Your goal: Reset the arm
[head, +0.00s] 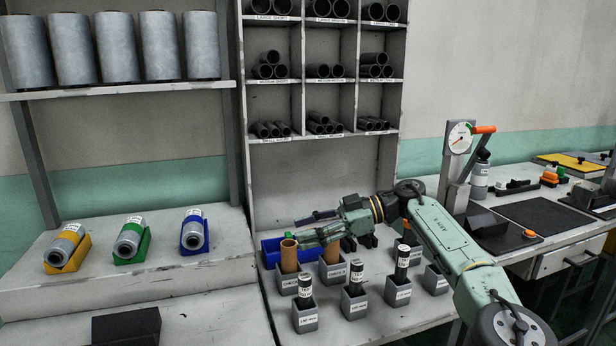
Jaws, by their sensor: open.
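My arm reaches in from the lower right of the head view, with its forearm slanting up and left over the workbench. My gripper (312,227) points left above the bench, in front of the lower part of the shelf rack. It is open, and I see nothing held between its fingers. It is above and beside a brown tube (289,256) that stands upright in a grey holder (290,281). A second brown tube (333,253) stands in a holder just below the gripper's body.
Several grey holders with black cylinders (354,276) stand close below my arm. A blue bin (272,250) lies behind them. Rolls in yellow (74,257), green (139,246) and blue (190,243) cradles are at left. A gauge press (459,140) with an orange handle is at right.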

